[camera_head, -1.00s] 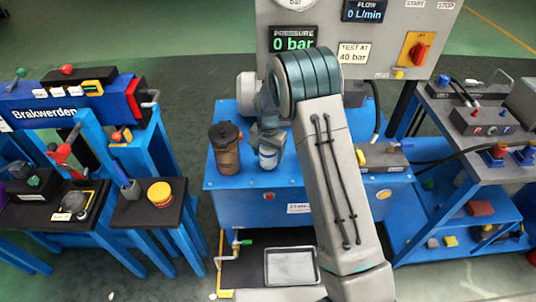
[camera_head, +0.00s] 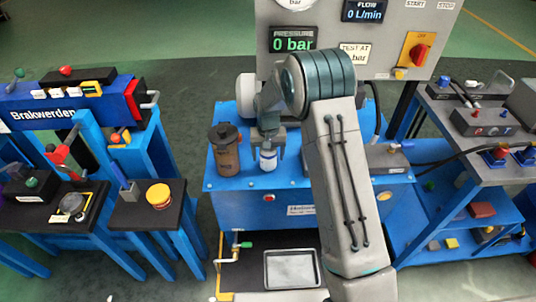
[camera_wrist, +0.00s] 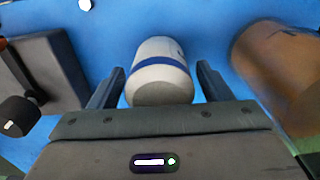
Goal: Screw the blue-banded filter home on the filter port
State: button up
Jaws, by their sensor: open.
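The filter (camera_head: 268,158) is a small white cylinder with a blue band. It is upright at the blue bench top, just right of the brown vessel. My gripper (camera_head: 267,140) is at the filter's top in the head view. In the wrist view my gripper (camera_wrist: 160,76) is open, one finger on each side of the filter (camera_wrist: 161,68), with gaps between. The wrist view shows the filter's pale end and blue band. I cannot make out the filter port; my arm covers part of the bench.
The brown vessel (camera_head: 226,150) stands close left of the filter; it also shows in the wrist view (camera_wrist: 280,70). A grey block (camera_head: 385,157) is right of my arm. The grey gauge panel (camera_head: 380,55) rises behind. A metal tray (camera_head: 291,268) lies below in front.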

jog(key=shift+c, duration=0.3)
jog(key=c, duration=1)
jog(key=m, duration=0.4)
jog(key=shift+c, duration=0.2)
jog(key=shift+m, duration=0.6)
jog(key=shift+m, duration=2.6)
